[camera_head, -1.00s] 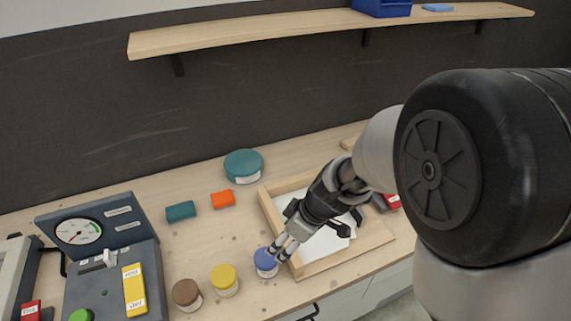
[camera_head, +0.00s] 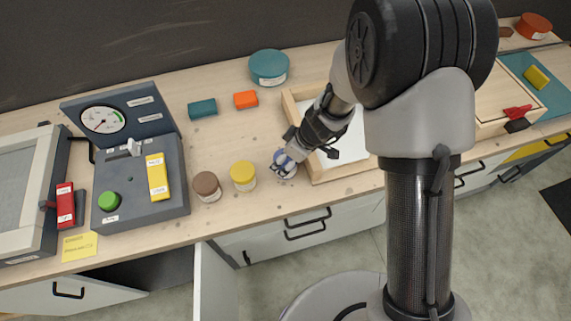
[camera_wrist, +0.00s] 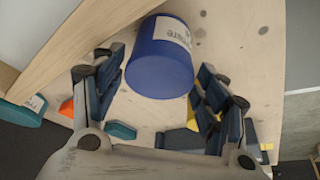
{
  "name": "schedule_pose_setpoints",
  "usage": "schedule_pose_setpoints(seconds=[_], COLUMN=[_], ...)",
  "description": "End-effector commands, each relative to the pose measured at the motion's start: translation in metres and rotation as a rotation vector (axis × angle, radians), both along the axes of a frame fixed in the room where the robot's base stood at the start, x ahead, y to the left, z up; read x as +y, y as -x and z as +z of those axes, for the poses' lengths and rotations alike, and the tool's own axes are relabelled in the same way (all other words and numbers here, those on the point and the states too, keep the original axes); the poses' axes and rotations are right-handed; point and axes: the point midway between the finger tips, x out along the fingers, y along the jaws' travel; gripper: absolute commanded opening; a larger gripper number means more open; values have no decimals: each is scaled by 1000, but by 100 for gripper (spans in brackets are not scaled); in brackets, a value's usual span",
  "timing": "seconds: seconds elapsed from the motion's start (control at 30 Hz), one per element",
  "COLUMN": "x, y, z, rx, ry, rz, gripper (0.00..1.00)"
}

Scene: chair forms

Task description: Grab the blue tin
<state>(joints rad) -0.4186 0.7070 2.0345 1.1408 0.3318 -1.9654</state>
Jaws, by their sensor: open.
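The blue tin (camera_wrist: 160,62) has a white label with dark lettering and stands on the wooden worktop. In the wrist view it sits between the two fingers of my gripper (camera_wrist: 161,80), which are spread on either side of it.
A wooden tray (camera_head: 317,172) stands just right of the tin. A yellow-lidded tin (camera_head: 243,173) and a brown-lidded tin (camera_head: 207,184) stand to its left. A gauge console (camera_head: 140,190) is further left. A large teal tin (camera_head: 269,66) stands behind.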

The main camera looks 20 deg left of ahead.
Motion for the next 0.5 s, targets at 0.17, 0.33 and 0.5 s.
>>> schedule_pose_setpoints(seconds=[0.17,0.33,0.5], x=[10,17,19], y=[-3,-5,-6], z=[-26,-43,-45], rx=[4,2,0], ry=[2,3,2], rz=[0,0,-1], gripper=[67,67,67])
